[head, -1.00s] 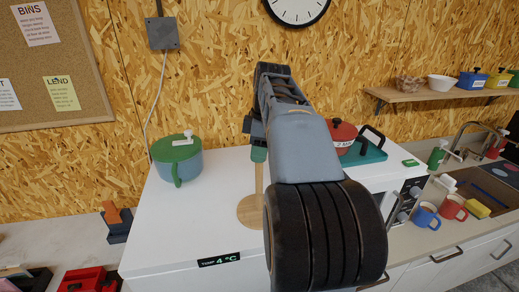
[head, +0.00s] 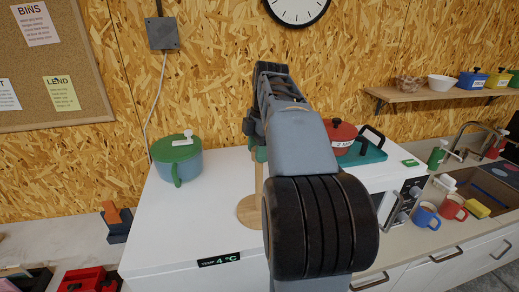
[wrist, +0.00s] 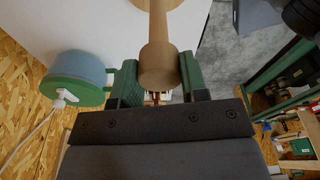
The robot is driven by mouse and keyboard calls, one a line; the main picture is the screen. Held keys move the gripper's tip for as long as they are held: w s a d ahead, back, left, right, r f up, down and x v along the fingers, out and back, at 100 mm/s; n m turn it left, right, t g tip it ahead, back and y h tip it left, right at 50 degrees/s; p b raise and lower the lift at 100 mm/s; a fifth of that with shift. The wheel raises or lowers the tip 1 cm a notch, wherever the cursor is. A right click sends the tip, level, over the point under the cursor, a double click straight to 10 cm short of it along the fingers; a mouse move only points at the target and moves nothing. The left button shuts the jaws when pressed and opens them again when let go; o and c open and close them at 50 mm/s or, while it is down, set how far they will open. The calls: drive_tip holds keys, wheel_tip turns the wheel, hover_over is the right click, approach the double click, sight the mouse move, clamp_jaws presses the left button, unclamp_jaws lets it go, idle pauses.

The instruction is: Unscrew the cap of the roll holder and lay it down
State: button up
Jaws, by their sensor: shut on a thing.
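The wooden roll holder stands upright on the white top, its round base (head: 249,211) and thin post (head: 258,180) showing below my gripper (head: 259,152) in the head view. In the wrist view the post (wrist: 158,22) runs away from the camera toward the base (wrist: 156,2). The thicker wooden cap (wrist: 159,64) sits at the post's end, between the green fingers of my gripper (wrist: 160,78), which is shut on it. The cap still lines up with the post; I cannot tell how far it is unscrewed. In the head view the fingers hide the cap.
A blue-grey pot with a green lid (head: 176,155) stands left on the white top (head: 205,220). A red pot (head: 340,137) and a teal tray (head: 366,156) are behind my arm on the right. The white top between the green-lidded pot and the holder is clear.

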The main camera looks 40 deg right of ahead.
idle(0.3)
drive_tip(key=shift+n, duration=1.6)
drive_tip(key=o, duration=1)
drive_tip(key=shift+d+r, duration=0.15)
drive_tip(key=shift+r, duration=1.1)
drive_tip(key=shift+d+r, duration=0.2)
drive_tip(key=shift+r, duration=1)
drive_tip(key=shift+d+r, duration=0.15)
drive_tip(key=shift+r, duration=1.1)
